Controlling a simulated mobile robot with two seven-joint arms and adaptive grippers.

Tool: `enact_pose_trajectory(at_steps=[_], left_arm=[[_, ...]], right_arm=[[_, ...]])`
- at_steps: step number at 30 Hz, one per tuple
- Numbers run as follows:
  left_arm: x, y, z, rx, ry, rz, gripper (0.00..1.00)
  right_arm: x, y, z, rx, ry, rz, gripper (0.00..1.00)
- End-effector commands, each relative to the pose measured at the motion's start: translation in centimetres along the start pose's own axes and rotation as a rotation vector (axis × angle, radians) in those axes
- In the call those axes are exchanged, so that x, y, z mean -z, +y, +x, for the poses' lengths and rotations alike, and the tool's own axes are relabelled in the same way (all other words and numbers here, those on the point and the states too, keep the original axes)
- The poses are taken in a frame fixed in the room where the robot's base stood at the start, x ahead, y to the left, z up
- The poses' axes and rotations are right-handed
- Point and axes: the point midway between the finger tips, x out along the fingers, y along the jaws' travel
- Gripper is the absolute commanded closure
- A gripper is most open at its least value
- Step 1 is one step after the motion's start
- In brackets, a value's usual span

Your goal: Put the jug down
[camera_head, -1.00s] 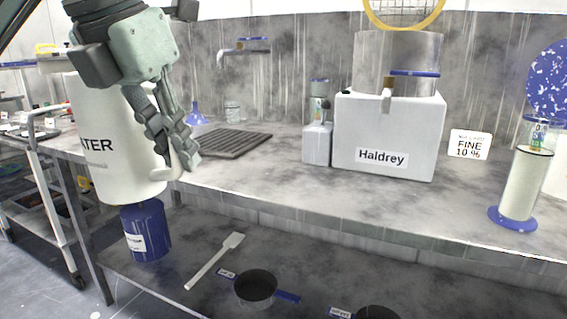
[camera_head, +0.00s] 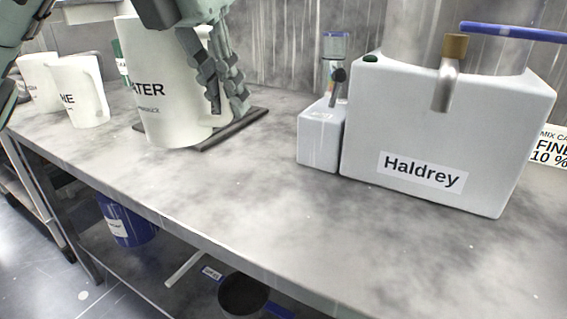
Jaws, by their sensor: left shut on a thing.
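The white jug (camera_head: 165,95), with lettering that reads "ATER", stands upright at the left of the head view. My left gripper (camera_head: 228,106) is at the jug's right side and is shut on its handle; the fingers hide part of the handle. The jug's base is over the grey worktop (camera_head: 240,190), in front of the dark ribbed mat (camera_head: 245,120), and overlaps it in the picture. I cannot tell whether the base touches the surface. My right gripper is not in view.
Two white jugs stand left, one lettered "NE" (camera_head: 82,95), the other behind it (camera_head: 38,82). A white "Haldrey" box (camera_head: 440,135) and a small white container (camera_head: 320,138) stand right. The front middle worktop is clear. A blue container (camera_head: 128,222) is below.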

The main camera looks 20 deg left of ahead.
Motion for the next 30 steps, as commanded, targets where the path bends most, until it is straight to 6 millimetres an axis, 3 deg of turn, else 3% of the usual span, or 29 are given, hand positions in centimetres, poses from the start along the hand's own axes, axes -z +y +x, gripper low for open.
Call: enact_pose_trajectory(at_steps=[6,12,20,26,30], left_arm=[[-1.5,-4.3,3.9,0.001,0.005,0.007,1.00],[-2.6,-7.2,6.7,0.002,0.003,0.003,1.00],[-2.6,-8.0,8.3,0.000,0.001,0.001,1.00],[-1.5,-8.0,10.9,0.000,0.003,0.000,1.00],[-1.4,-8.0,11.2,0.001,-0.001,0.000,1.00]], right_arm=[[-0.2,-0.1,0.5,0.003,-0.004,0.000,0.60],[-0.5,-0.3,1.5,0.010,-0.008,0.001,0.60],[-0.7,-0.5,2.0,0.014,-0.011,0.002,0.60],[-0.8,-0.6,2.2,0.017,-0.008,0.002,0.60],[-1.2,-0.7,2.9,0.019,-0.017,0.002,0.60]])
